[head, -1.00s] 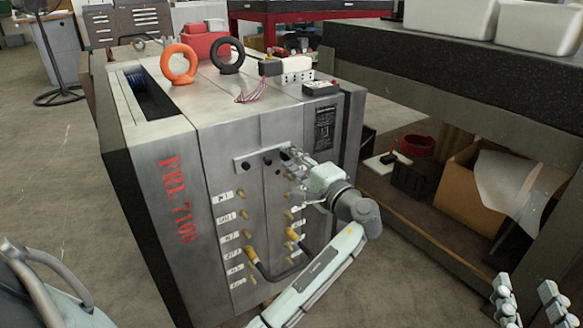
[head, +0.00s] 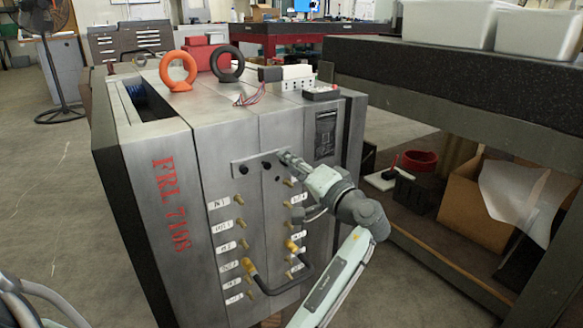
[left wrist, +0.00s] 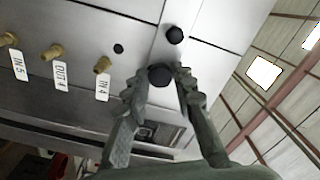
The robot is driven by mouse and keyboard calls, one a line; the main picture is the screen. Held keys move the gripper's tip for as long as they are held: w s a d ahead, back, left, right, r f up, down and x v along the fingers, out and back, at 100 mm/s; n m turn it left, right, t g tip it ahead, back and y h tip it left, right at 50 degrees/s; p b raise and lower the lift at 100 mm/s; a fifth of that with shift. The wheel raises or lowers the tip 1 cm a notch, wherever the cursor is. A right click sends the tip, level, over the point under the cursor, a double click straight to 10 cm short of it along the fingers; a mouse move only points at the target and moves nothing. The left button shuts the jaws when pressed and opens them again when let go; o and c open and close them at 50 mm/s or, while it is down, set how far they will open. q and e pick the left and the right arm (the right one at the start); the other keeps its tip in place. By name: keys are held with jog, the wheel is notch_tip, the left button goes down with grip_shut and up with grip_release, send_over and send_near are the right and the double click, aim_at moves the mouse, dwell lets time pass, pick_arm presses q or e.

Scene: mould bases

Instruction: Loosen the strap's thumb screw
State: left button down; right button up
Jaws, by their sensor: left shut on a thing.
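The strap (head: 256,164) is a flat metal bar across the seam on the front of the steel mould base (head: 225,140). Black round knobs sit on it. My left gripper (head: 288,158) is at the strap's right end. In the left wrist view its two fingers (left wrist: 161,78) are shut on a black thumb screw (left wrist: 159,75), one finger on each side. A second black knob (left wrist: 175,35) is just beyond, clear of the fingers. In the head view the gripper hides the gripped screw. My right gripper is out of view.
Brass fittings (head: 241,223) with white labels and a dark hose (head: 283,287) are below the strap. An orange eyebolt (head: 178,71) and a black one (head: 227,64) stand on top. A dark workbench (head: 430,75) is at the right. Open floor lies to the left.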

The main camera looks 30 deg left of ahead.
pick_arm(q)
jog(key=c, duration=1.5)
grip_release()
jog(key=shift+c, duration=0.2)
notch_tip(320, 180, up, 10)
jog(key=shift+r, duration=0.1)
